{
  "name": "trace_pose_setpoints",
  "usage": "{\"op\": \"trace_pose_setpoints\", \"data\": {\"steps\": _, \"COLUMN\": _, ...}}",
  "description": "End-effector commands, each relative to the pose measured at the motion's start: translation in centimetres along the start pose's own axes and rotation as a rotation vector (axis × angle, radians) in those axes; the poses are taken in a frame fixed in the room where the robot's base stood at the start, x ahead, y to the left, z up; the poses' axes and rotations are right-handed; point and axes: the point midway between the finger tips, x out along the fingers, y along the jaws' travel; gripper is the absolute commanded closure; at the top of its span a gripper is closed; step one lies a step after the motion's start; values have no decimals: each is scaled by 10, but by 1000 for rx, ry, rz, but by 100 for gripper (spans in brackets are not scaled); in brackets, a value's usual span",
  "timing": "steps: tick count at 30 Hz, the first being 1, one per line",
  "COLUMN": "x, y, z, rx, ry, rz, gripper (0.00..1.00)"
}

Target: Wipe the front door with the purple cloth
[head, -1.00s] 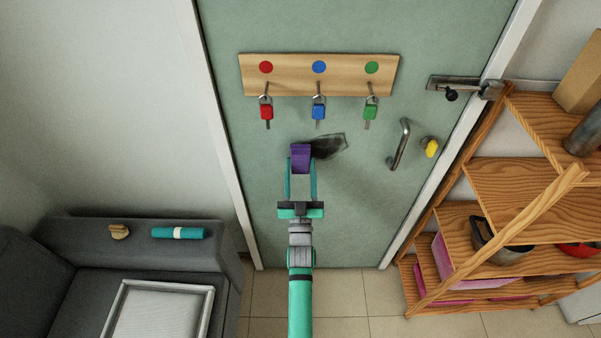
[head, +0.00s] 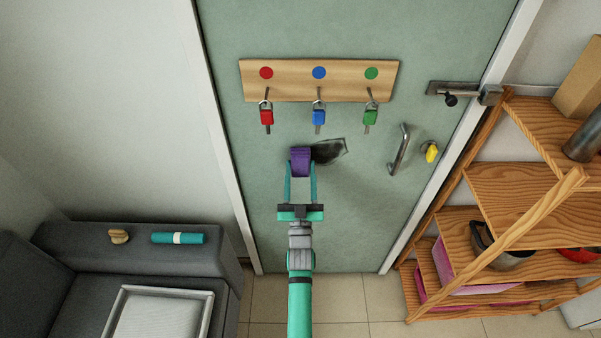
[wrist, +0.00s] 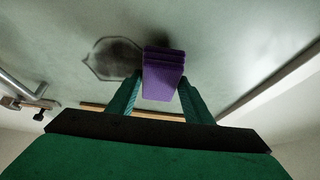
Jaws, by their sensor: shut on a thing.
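The front door (head: 240,178) is pale green and upright ahead of me. A dark smudge (head: 330,151) is on it below the key board; it also shows in the wrist view (wrist: 112,58). My gripper (head: 301,174) is shut on the folded purple cloth (head: 300,160), seen between the fingers in the wrist view (wrist: 163,75). The cloth is at the left edge of the smudge in the head view. I cannot tell whether the cloth touches the door.
A door handle (head: 400,150), yellow lock (head: 430,152) and latch (head: 455,90) are at right. A wooden shelf (head: 520,185) stands right, a grey sofa (head: 90,260) left.

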Motion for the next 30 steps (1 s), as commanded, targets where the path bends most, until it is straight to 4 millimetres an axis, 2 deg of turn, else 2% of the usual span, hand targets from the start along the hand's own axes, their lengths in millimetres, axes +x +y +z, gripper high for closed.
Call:
{"op": "trace_pose_setpoints", "data": {"steps": 23, "x": 11, "y": 0, "z": 6, "rx": -1, "ry": 0, "rz": 0, "gripper": 82}}
{"op": "trace_pose_setpoints", "data": {"steps": 30, "x": 10, "y": 15, "z": 6, "rx": -4, "ry": 0, "rz": 2, "gripper": 82}}
